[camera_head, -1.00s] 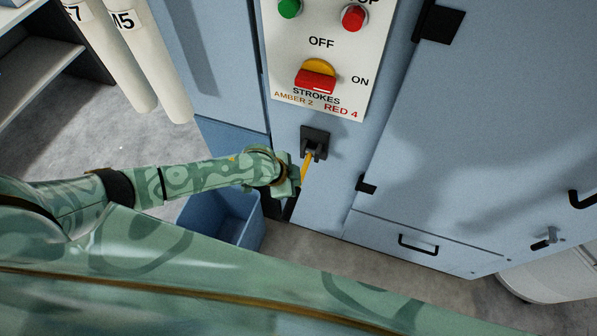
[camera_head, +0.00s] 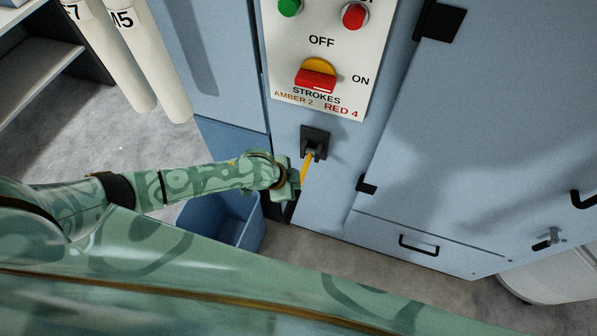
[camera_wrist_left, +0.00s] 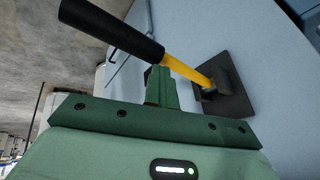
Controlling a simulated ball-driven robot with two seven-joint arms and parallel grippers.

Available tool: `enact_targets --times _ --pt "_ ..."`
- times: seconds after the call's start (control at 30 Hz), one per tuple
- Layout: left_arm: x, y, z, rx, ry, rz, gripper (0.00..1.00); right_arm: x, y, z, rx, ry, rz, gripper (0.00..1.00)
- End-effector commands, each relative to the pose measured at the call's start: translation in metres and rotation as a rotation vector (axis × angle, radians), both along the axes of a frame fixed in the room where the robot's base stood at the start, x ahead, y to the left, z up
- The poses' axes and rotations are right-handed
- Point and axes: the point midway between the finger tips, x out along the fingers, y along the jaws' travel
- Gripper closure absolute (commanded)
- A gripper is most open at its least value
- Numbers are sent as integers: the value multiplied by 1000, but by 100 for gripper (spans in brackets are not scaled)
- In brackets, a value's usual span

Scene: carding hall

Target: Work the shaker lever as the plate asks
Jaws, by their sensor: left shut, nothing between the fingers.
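The yellow shaker lever (camera_head: 307,168) sticks out of a black bracket (camera_head: 316,141) on the blue machine front and slants downward. In the left wrist view its yellow shaft (camera_wrist_left: 187,71) ends in a black grip (camera_wrist_left: 110,30). My left gripper (camera_head: 294,182) is shut and empty right at the lever. In the wrist view its closed fingers (camera_wrist_left: 161,86) are beside the shaft near the grip; I cannot tell whether they touch. The plate (camera_head: 283,82) reads STROKES, AMBER 2, RED 4. Above those words is a red and yellow piece (camera_head: 316,80) between OFF and ON. My right gripper is not in view.
A green button (camera_head: 289,8) and a red button (camera_head: 354,17) sit higher on the plate. A blue bin (camera_head: 222,222) stands below my left forearm. Door hinges and a drawer handle (camera_head: 418,244) are to the right. White tubes (camera_head: 150,60) stand at upper left.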

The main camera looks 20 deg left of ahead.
Motion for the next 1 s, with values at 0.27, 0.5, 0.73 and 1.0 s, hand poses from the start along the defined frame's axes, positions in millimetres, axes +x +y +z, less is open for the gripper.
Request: enact_targets --times 0.27,0.5,0.73,1.0 --pt "-4 0 -5 4 9 -2 100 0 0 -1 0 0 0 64" --pt "-3 0 0 5 8 -2 100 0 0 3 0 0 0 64" --pt "3 0 15 4 4 -1 100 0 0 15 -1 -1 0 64" --pt "10 0 31 2 1 -1 100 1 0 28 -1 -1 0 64"
